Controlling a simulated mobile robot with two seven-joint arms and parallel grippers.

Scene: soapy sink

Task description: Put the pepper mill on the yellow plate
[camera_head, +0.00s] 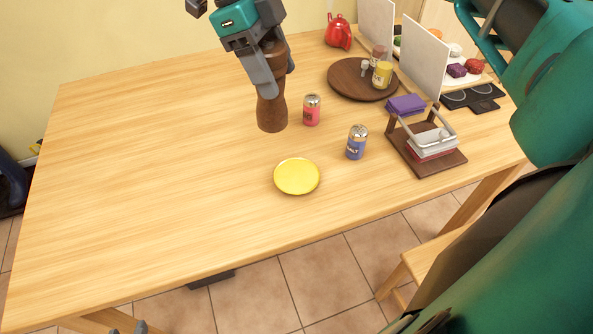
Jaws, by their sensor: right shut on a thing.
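The pepper mill (271,112) is dark brown wood and roughly upright, left of the red can. My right gripper (266,88) comes down from the top of the head view and is shut on the mill's upper part, hiding some of it. I cannot tell whether the mill's base touches the table. The yellow plate (297,176) lies flat and empty on the table, below and slightly right of the mill in the picture. Small grey tips at the bottom left edge may be my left gripper (129,328); too little shows to tell its state.
A wooden rack (437,165) and a round board (345,82) with small jars are farther right. The table's left half (140,170) is clear.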

